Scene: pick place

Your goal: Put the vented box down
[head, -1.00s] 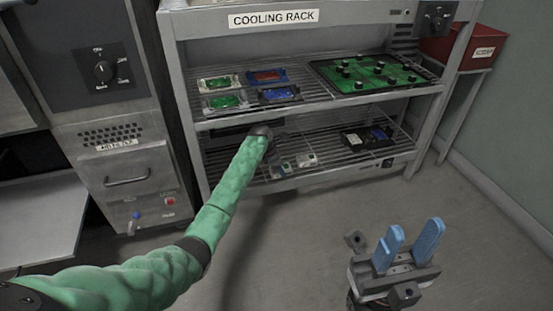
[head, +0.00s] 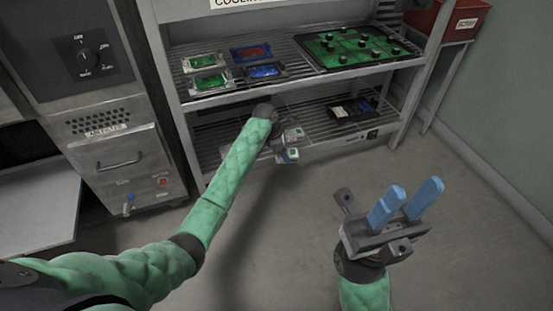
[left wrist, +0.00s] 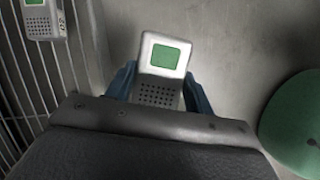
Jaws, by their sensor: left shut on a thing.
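The vented box (left wrist: 160,70) is light grey with a green screen and rows of dark holes. My left gripper (left wrist: 157,88) is shut on it, with blue fingers on both sides. Grey floor shows behind the box in the left wrist view. In the head view the held box (head: 287,156) is small, at the front edge of the lower rack shelf (head: 340,134), and my left arm partly hides that area. Whether it touches the shelf cannot be told. My right gripper (head: 408,203) is open and empty, above the floor at the right.
A similar grey box (left wrist: 40,18) sits by the wire shelf in the left wrist view. A black device (head: 352,109) lies on the lower shelf. The upper shelf holds several small trays and a large green board (head: 355,47). A red bin (head: 455,20) stands at right. The floor is clear.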

